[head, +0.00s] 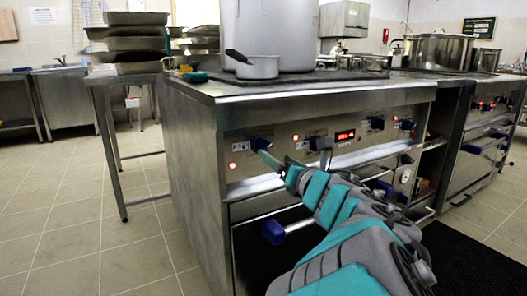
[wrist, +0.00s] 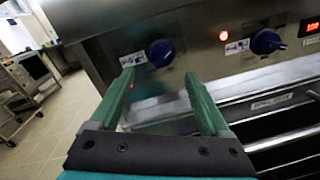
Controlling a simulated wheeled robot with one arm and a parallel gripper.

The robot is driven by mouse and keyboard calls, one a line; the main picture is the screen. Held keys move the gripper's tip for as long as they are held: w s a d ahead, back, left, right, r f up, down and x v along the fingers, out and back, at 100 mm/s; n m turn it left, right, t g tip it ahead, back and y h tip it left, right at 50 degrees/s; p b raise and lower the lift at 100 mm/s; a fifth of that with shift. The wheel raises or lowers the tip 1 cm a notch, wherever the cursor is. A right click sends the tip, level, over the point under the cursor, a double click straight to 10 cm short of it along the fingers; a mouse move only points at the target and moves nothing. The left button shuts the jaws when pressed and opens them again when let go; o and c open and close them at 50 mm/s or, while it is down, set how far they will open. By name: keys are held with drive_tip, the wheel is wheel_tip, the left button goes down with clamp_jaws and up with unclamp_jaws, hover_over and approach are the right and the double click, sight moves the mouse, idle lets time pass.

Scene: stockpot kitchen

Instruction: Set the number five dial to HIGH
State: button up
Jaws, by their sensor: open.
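My gripper (head: 274,160) reaches the left end of the stove's front control panel. In the wrist view its teal fingers (wrist: 159,82) are spread apart with nothing between them. A blue dial (wrist: 161,52) lies just beyond the fingertips, between them in the picture; contact is not visible. In the head view this dial (head: 262,142) is right by the fingertips. A second dial (wrist: 266,41) is to its right, also in the head view (head: 320,143). Two more dials (head: 376,123) (head: 408,125) are farther right. The labels are too small to read, so I cannot tell which is number five.
A red display (head: 345,135) sits between the dials. A large pot (head: 268,35) and a saucepan (head: 257,67) stand on the stovetop. The tiled floor (head: 90,230) at left is clear.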

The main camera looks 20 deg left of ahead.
sight(266, 149)
drive_tip(key=shift+b+x, duration=0.3)
drive_tip(key=shift+x, duration=3.5)
drive_tip(key=shift+w+d, duration=0.1)
drive_tip(key=shift+d, duration=0.05)
clamp_jaws()
